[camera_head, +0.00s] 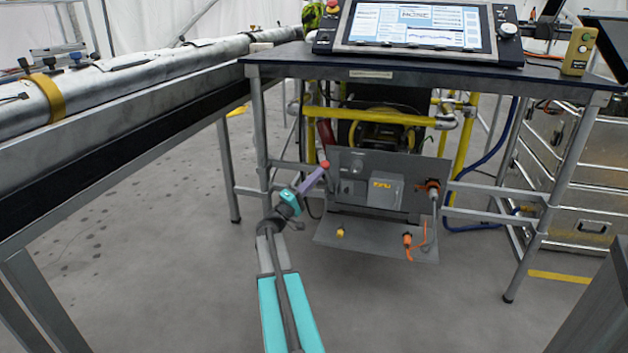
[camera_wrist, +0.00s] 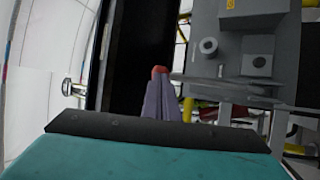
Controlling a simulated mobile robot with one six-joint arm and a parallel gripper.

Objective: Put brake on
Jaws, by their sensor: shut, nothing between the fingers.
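My gripper (camera_head: 318,172) reaches in under the desk, left of the grey machine (camera_head: 382,190). Its purple fingers are shut in the wrist view (camera_wrist: 161,88). A small red knob (camera_head: 325,163) shows right at the fingertips. In the wrist view the red knob (camera_wrist: 160,70) is just beyond the fingertips, and a thin grey rod (camera_wrist: 205,79) runs from beside it to the right. It looks like a lever, perhaps the brake. I cannot tell whether the fingers touch the knob. No label on it can be read.
The desk (camera_head: 420,72) with a console screen stands above the machine. Its leg (camera_head: 259,135) is close to the left of my gripper. Yellow pipes (camera_head: 462,150) run behind the machine. A long metal tube (camera_head: 130,78) lies at the left. The floor (camera_head: 150,230) at the left is clear.

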